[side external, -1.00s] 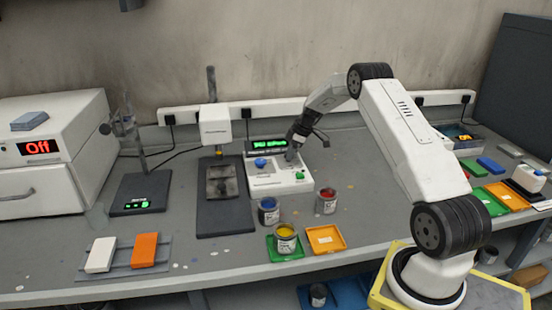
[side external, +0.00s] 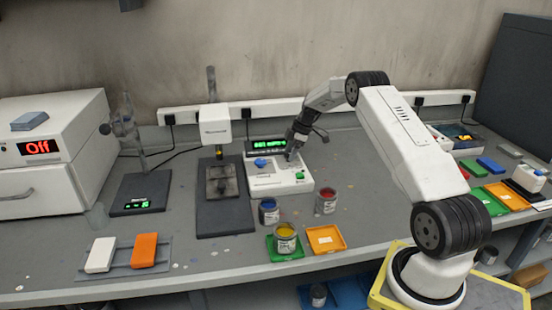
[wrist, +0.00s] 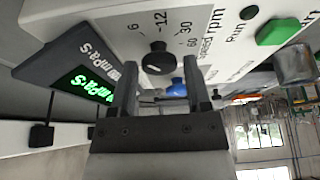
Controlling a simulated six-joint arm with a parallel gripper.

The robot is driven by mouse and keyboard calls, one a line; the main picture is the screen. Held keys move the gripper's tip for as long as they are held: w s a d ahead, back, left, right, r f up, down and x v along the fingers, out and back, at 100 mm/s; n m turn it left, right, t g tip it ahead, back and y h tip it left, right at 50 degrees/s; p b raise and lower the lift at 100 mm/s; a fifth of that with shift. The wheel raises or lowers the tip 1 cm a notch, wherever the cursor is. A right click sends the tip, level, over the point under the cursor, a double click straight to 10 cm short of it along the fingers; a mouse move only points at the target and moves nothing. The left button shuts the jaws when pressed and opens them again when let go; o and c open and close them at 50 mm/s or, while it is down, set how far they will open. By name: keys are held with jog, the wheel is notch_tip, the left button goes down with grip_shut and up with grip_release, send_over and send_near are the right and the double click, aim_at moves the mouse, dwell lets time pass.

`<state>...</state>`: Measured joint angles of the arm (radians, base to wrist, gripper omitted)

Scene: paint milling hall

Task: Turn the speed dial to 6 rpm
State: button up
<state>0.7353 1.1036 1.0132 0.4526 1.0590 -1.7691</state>
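The speed dial (wrist: 157,60) is a black knob on the white control unit (wrist: 225,62), with 6, 12, 30 and 60 printed around it and "Speed rpm" beside it. I cannot read clearly which number it points to. My gripper (wrist: 160,66) is open, one finger on each side of the dial in the wrist view, with gaps between finger and knob. In the side view my gripper (side external: 292,154) is over the back right of the control unit (side external: 275,184) and hides the dial. A green-lit mPa·s display (side external: 267,146) stands behind.
A blue knob (side external: 261,162) and a green button (side external: 299,175) sit on the unit. A blue paint can (side external: 269,212), a red one (side external: 326,202) and a yellow one (side external: 286,238) stand in front. A dark-based stand (side external: 222,205) is at the left.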

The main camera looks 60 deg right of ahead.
jog(key=shift+o, duration=0.9)
jog(key=v, duration=0.7)
jog(key=shift+s+r, duration=0.15)
jog(key=shift+r, duration=0.2)
jog(key=s+a+r+m+g+h, duration=0.15)
jog(key=a+m, duration=0.35)
jog(key=a, duration=1.6)
jog(key=s+a+f+m+t+h, duration=0.1)
jog(key=s+a+m, duration=0.3)
jog(key=s+a, duration=1.2)
jog(key=shift+s+a+f+h, duration=0.25)
jog(key=shift+s+h, duration=0.1)
jog(key=shift+s, duration=0.55)
